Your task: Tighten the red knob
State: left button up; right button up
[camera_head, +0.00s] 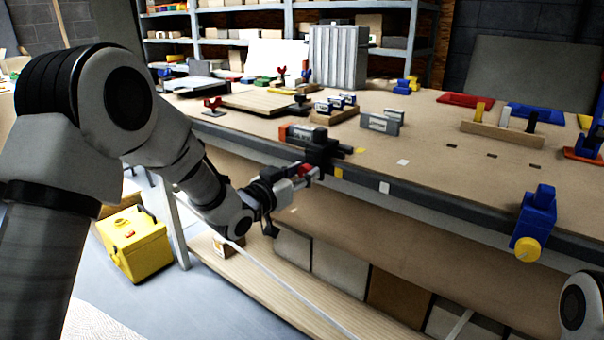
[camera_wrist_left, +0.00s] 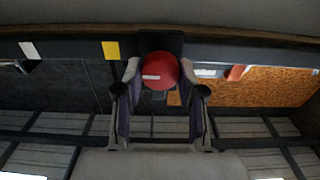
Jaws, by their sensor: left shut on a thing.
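The red knob (camera_wrist_left: 160,70) is a round red disc with a pale stripe, mounted on a dark block at the table's front edge. In the head view, the knob (camera_head: 305,170) shows only in part behind my fingers. My left gripper (camera_head: 300,178) is at the table edge with its fingers around the knob. In the left wrist view, the two fingers of my left gripper (camera_wrist_left: 160,78) are on either side of the knob, shut on it. My right gripper is not in view; only a part of my right arm shows at the lower right.
The workbench (camera_head: 430,160) holds wooden boards, small blocks and a grey ribbed box (camera_head: 338,57). A blue clamp with a yellow knob (camera_head: 528,248) sits on the front edge to the right. A yellow box (camera_head: 135,245) stands on the floor at left. Boxes fill the lower shelf.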

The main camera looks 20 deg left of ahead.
pick_arm(q)
jog(key=shift+m, duration=0.4)
jog(key=m+b, duration=0.2)
jog(key=m, duration=0.1)
jog(key=shift+f, duration=0.15)
jog(key=m+b, duration=0.2)
jog(key=m, duration=0.2)
jog(key=shift+d, duration=0.1)
jog(key=m+b, duration=0.2)
jog(key=m, duration=0.1)
jog(key=shift+f+m, duration=0.1)
jog(key=shift+m, duration=0.3)
jog(key=shift+f+m+b, duration=0.1)
jog(key=shift+m+b, duration=6.1)
jog(key=shift+b, duration=0.05)
